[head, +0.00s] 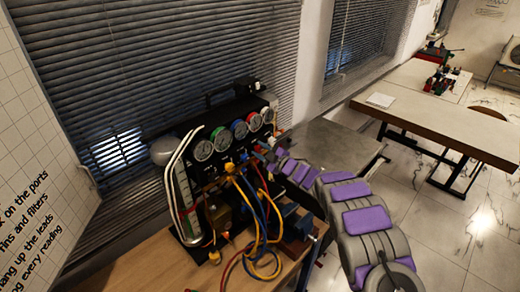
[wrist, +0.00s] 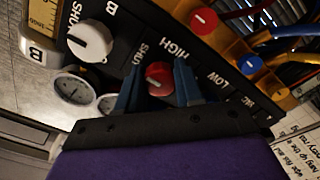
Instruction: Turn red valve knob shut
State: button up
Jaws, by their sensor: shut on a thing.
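The red valve knob (wrist: 158,77) sits on the black panel of the gauge rig in the wrist view, by the "HIGH" lettering. My gripper (wrist: 158,88) has its two blue fingers on either side of this knob and is shut on it. The fingers hide part of the knob's sides and the panel behind it. In the head view my gripper (head: 264,155) reaches the rig's front from the right, below the gauges; the knob is too small to make out there.
Several gauges (head: 239,129) line the rig's top. Yellow, blue and red hoses (head: 262,230) hang in front, over the wooden bench (head: 155,262). Open floor lies to the right.

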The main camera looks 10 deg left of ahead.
jog(key=shift+s+f, duration=0.1)
jog(key=shift+f, duration=0.25)
jog(key=o, duration=0.9)
jog(key=shift+o, duration=0.7)
jog(key=shift+w, duration=0.2)
jog(key=shift+s+a+r, duration=0.1)
jog(key=shift+r, duration=0.15)
jog(key=b+v, duration=0.2)
jog(key=v, duration=1.5)
jog(key=shift+f, duration=0.15)
